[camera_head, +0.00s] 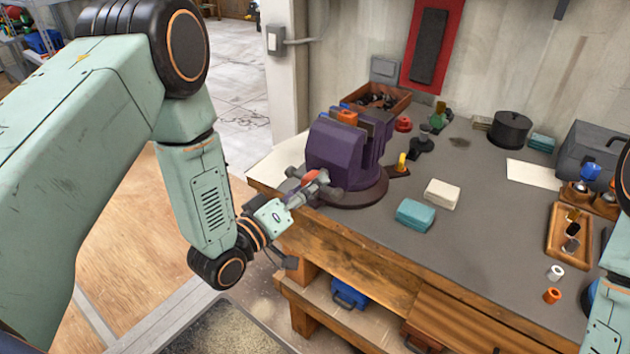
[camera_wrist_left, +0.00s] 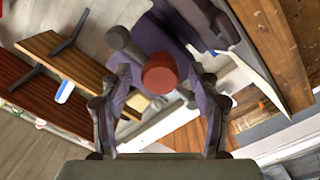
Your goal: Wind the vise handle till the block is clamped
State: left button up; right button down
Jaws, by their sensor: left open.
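The purple vise (camera_head: 337,150) stands on a round base at the left front corner of the workbench. A small orange piece (camera_head: 347,117) shows at the top of its jaws; I cannot tell how tightly it sits. The vise handle has a red knob (camera_head: 311,177), which also shows in the left wrist view (camera_wrist_left: 160,74). My left gripper (camera_head: 304,190) is at the handle, partly hiding it. In the wrist view its two fingers (camera_wrist_left: 160,90) are apart, one on each side of the knob, with gaps visible. My right gripper is out of view.
The grey workbench top (camera_head: 490,235) holds a teal block (camera_head: 415,215), a cream block (camera_head: 441,194), a yellow-tipped tool (camera_head: 401,164), a black pot (camera_head: 509,130) and a wooden tray (camera_head: 568,238). A wooden box (camera_head: 376,103) stands behind the vise.

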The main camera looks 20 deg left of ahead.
pick_arm(q)
jog(key=shift+w+d+f, duration=0.1)
jog(key=shift+w+d, duration=0.05)
jog(key=shift+w, duration=0.9)
jog(key=shift+s+d+r, duration=0.2)
jog(key=shift+d+r, duration=0.05)
jog(key=shift+d, duration=0.1)
jog(key=shift+w+a+f, duration=0.2)
jog(key=shift+w+f, duration=0.05)
jog(key=shift+w, duration=0.1)
jog(key=c, duration=0.4)
jog(key=shift+s+d+r, duration=0.15)
jog(key=shift+s, duration=0.1)
jog(key=c, duration=0.5)
jog(key=shift+c, duration=1.3)
